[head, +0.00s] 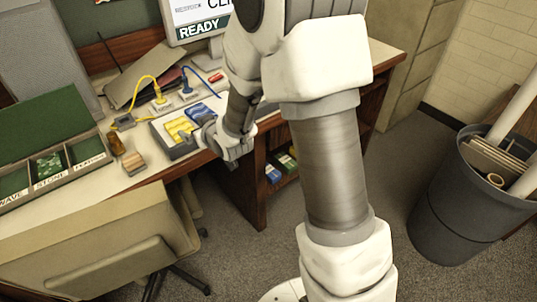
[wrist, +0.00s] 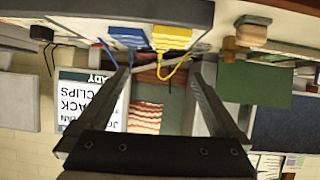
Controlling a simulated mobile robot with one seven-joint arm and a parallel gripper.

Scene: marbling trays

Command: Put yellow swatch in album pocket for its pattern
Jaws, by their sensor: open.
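The yellow swatch (head: 178,129) lies in a grey tray (head: 183,151) on the desk, left of a blue swatch (head: 200,113). Its pattern is too small to read surely. The album (head: 50,190) is at the desk's left, with pockets labelled WAVE, STONE and one partly readable label. A green swatch (head: 48,164) is in the STONE pocket. My gripper (head: 228,144) is just right of the tray, by the desk's front edge. In the wrist view my gripper (wrist: 160,78) is open with nothing between its fingers. A yellow patch there (wrist: 172,38) could be swatch or plug.
A wooden block (head: 134,163) and an amber bottle (head: 116,144) stand between album and tray. Yellow and blue cords (head: 146,82) run behind the tray. A chair (head: 110,245) is at the front left, and a grey bin (head: 465,205) stands at the right.

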